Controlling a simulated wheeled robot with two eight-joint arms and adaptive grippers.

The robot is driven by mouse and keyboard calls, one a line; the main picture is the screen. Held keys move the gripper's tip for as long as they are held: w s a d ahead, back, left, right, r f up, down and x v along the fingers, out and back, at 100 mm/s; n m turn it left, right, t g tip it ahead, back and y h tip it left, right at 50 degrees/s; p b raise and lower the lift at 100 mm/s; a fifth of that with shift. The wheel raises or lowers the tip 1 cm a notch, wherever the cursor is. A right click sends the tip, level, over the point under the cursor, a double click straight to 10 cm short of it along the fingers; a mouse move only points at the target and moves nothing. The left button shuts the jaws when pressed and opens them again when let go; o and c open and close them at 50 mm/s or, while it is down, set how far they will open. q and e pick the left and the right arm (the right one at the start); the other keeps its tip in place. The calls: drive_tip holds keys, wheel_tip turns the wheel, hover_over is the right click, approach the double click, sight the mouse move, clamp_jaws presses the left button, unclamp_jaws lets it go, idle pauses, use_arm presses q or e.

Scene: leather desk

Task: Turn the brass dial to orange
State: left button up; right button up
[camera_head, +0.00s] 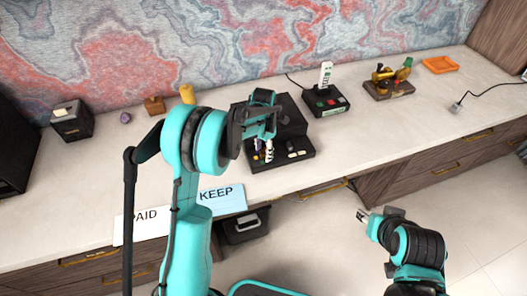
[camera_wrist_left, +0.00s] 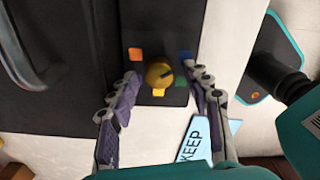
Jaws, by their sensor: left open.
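The brass dial (camera_wrist_left: 158,74) shows in the left wrist view on a dark panel (camera_wrist_left: 118,20). Around it are an orange square (camera_wrist_left: 136,54), a blue one (camera_wrist_left: 185,57), a green one (camera_wrist_left: 180,82) and a yellow one (camera_wrist_left: 158,92). A dark line on the knob seems to point right, between blue and green. My left gripper (camera_wrist_left: 161,76) is open, one finger on each side of the dial. In the head view it (camera_head: 265,150) hides the dial on the black device (camera_head: 290,118). My right gripper (camera_head: 365,214) is off the desk's front edge, too small to judge.
A blue KEEP card (camera_head: 222,207) and a white PAID card (camera_head: 143,238) lie at the front edge. A black box with coloured buttons (camera_head: 328,104), a brass object on a wooden base (camera_head: 388,86) and an orange tray (camera_head: 440,64) stand behind right.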

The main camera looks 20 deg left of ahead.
use_arm(q)
clamp_jaws()
